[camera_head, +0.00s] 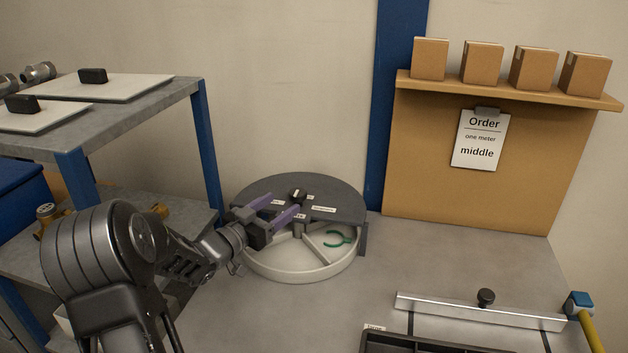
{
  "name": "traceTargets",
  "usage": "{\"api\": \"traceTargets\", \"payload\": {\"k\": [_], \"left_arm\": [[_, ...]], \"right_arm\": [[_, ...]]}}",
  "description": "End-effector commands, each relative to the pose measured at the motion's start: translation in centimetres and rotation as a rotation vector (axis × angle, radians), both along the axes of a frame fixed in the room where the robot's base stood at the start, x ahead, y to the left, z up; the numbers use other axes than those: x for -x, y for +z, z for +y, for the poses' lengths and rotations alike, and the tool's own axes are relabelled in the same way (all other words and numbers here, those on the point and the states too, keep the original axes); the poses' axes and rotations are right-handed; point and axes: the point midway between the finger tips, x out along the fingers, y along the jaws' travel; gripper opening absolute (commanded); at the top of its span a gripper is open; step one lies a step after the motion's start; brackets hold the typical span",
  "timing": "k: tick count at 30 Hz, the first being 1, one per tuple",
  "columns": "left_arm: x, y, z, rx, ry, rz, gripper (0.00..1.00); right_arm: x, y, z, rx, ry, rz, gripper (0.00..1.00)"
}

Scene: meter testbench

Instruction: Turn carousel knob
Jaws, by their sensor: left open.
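The carousel (270,268) is a round white tray with dividers, its back half under a dark grey cover (335,190) with small white labels. The knob (298,194) is small and dark with a light mark, on top of the cover. My left gripper (287,204) reaches in from the left over the carousel. Its two purple fingers are apart, with the tips close to the knob on its near side. I cannot tell whether they touch it. A green C-shaped part (340,238) lies in the tray's right compartment. My right gripper is out of view.
A metal shelf (150,98) with white boards stands at left. A tan panel (430,165) holds an order sheet (481,139) reading "one meter middle", below several cardboard boxes. A metal bar (450,307), dark tray (400,343) and blue-headed hammer (580,304) are at front right. The table's middle is clear.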

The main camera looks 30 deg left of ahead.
Motion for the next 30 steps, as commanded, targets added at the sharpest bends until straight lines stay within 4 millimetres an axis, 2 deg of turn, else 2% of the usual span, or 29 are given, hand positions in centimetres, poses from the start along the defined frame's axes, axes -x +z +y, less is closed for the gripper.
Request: {"api": "traceTargets", "payload": {"k": [14, 30], "left_arm": [[-0.5, 0.1, 0.0, 0.0, -0.001, 0.0, 0.64], [-7.4, 0.1, -0.4, 0.001, 0.0, 0.0, 0.64]], "right_arm": [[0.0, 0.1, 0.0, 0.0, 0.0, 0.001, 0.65], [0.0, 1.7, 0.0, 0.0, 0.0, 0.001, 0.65]]}}
